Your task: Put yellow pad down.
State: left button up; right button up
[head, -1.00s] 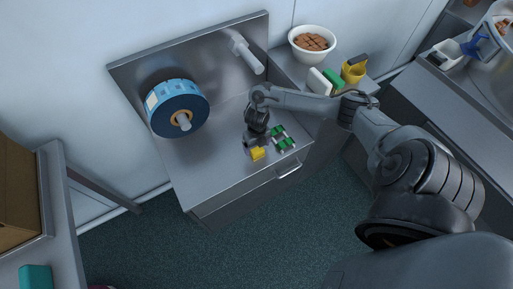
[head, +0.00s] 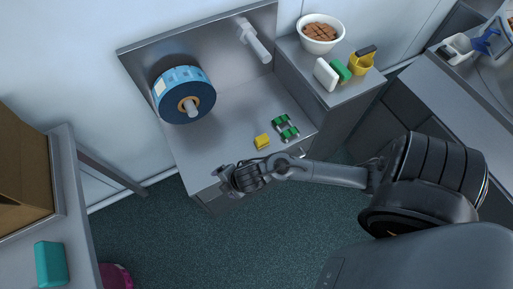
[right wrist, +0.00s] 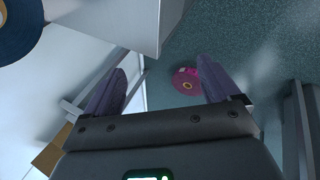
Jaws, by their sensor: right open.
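The yellow pad (head: 262,142) lies on the metal worktop (head: 225,125), near its front edge and to the left of a green and grey item (head: 286,128). My right gripper (head: 226,184) is in front of the worktop's front edge, apart from the pad. In the right wrist view the right gripper (right wrist: 163,68) has its two fingers spread with nothing between them. The pad is not seen in that view. My left gripper is not in view.
A blue roll (head: 183,94) sits on a spindle at the worktop's back left; an empty spindle (head: 252,40) is at the back right. A side counter holds a white bowl (head: 320,34), a white block (head: 326,74) and a yellow container (head: 362,61). A pink roll (right wrist: 187,82) is on the floor.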

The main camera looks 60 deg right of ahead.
jog(key=s+d+r+m+g, duration=0.2)
jog(key=s+r+m, duration=0.4)
jog(key=s+m, duration=0.4)
jog(key=m, duration=0.3)
jog(key=shift+s+d+h, duration=0.15)
jog(key=shift+s+h, duration=0.15)
jog(key=shift+s, duration=0.1)
jog(key=shift+r, duration=0.1)
